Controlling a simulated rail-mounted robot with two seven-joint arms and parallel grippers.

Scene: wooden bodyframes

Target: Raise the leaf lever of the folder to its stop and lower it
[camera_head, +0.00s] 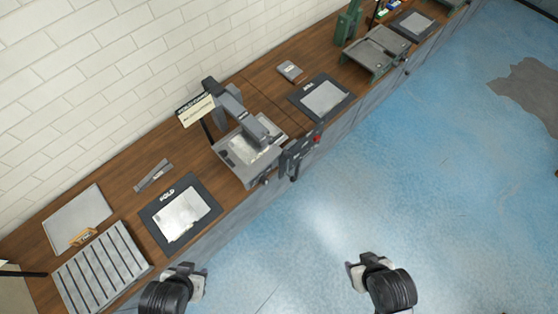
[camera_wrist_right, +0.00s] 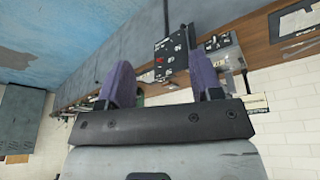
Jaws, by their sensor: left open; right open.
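A grey bench machine (camera_head: 238,165) stands mid-bench with a heavy dark arm over its bed; I take it to be the folder. A dark bracket with a red spot (camera_head: 300,152) sticks out from its front edge. I cannot tell for sure which part is the leaf lever. My left gripper (camera_head: 188,275) is open and empty over the floor, in front of the bench. My right gripper (camera_head: 362,266) is open and empty over the floor, well apart from the machine. Its spread fingers show in the right wrist view (camera_wrist_right: 163,82).
A mat marked FOLD (camera_head: 152,228) with a bright sheet lies left of the machine. A slatted grey rack (camera_head: 100,268) stands further left. Another mat (camera_head: 348,88) and a second grey machine (camera_head: 375,50) lie to the right. The blue floor (camera_head: 440,190) is clear.

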